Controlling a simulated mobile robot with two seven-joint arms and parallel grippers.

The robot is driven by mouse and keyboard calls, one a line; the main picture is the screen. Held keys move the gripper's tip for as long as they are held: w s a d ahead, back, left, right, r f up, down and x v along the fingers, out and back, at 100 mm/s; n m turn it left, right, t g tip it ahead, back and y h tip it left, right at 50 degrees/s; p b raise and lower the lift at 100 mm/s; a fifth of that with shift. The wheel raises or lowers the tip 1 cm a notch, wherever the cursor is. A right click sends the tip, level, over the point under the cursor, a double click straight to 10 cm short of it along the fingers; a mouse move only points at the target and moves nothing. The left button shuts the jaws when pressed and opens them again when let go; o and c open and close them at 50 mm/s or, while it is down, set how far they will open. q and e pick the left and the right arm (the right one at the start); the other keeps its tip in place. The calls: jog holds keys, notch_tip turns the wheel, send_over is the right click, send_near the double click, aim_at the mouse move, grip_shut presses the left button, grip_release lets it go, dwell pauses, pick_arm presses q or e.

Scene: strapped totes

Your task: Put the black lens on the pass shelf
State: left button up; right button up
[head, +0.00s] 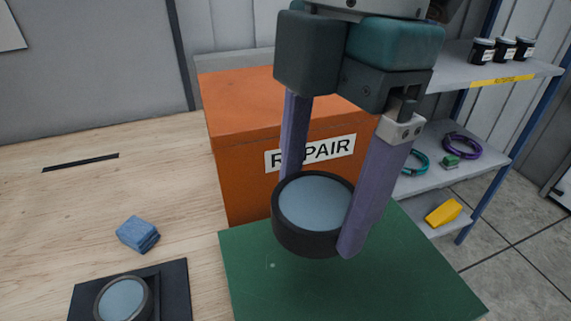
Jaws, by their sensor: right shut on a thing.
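My right gripper (322,213) comes down from the top of the head view. It is shut on a round black lens (305,240) with pale blue-grey glass facing up. One finger is behind the lens at the left, the other at its right side. The lens is over the green mat (260,290); I cannot tell whether it touches the mat. A shelf rack at the right has an upper board (455,75) with a yellow label too small to read, so I cannot tell which board is the pass shelf. My left gripper is not in view.
An orange box (240,125) marked REPAIR stands behind the lens. A second round lens (122,300) lies on a black pad (174,290) at bottom left, near a folded blue cloth (138,234). Several dark jars (504,50) stand on the upper board; bands lie on a lower board (460,175).

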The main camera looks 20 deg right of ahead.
jog(key=b, duration=0.1)
send_over(302, 309)
notch_tip(302, 309, down, 12)
jog(key=shift+w+d+f, duration=0.1)
jog(key=shift+d+f, duration=0.05)
notch_tip(302, 309, down, 4)
jog(key=shift+f+b, duration=0.1)
jog(key=shift+b, duration=0.25)
jog(key=shift+f, duration=0.15)
jog(key=shift+f, duration=0.2)
jog(key=o, duration=1.3)
